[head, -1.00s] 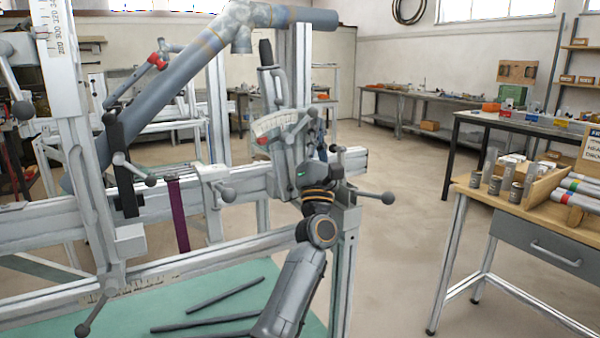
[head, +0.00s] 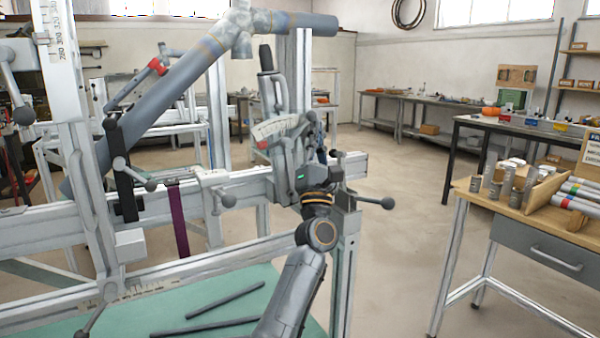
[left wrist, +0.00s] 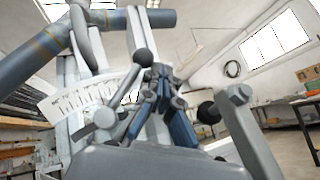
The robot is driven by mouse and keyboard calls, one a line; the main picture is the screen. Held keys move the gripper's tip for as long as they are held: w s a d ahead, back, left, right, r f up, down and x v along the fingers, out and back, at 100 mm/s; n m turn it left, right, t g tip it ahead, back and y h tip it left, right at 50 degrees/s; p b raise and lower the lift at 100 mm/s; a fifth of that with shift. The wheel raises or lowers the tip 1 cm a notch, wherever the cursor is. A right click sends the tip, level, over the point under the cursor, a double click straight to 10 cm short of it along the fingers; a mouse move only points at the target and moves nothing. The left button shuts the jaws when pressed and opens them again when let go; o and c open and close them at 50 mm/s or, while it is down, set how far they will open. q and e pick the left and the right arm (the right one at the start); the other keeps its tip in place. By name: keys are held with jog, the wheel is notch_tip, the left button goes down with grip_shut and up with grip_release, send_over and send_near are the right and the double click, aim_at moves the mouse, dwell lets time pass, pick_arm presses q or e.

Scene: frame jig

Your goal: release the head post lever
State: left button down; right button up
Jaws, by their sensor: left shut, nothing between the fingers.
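The head post (head: 280,95) is a grey clamp body on the frame, with a white scale plate (head: 268,130) carrying a red pointer. A short lever with a grey ball knob (head: 312,116) stands up beside the scale plate; I take it to be the head post lever. In the left wrist view its knob (left wrist: 143,57) shows up close, left of my fingertips. My left gripper (head: 321,150) is shut and empty, partly hidden behind the post parts. Its dark fingers (left wrist: 160,75) look close beside the lever; contact cannot be told. My right gripper is not in view.
A thick grey tube (head: 165,95) slants across the jig's left and top. Other ball-ended levers stick out, one at the right (head: 387,203) and one on the rail (head: 228,200). Dark bars lie on the green bed (head: 170,315). Floor to the right is clear up to the bench (head: 500,200).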

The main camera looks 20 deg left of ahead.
pick_arm(q)
jog(key=v, duration=1.2)
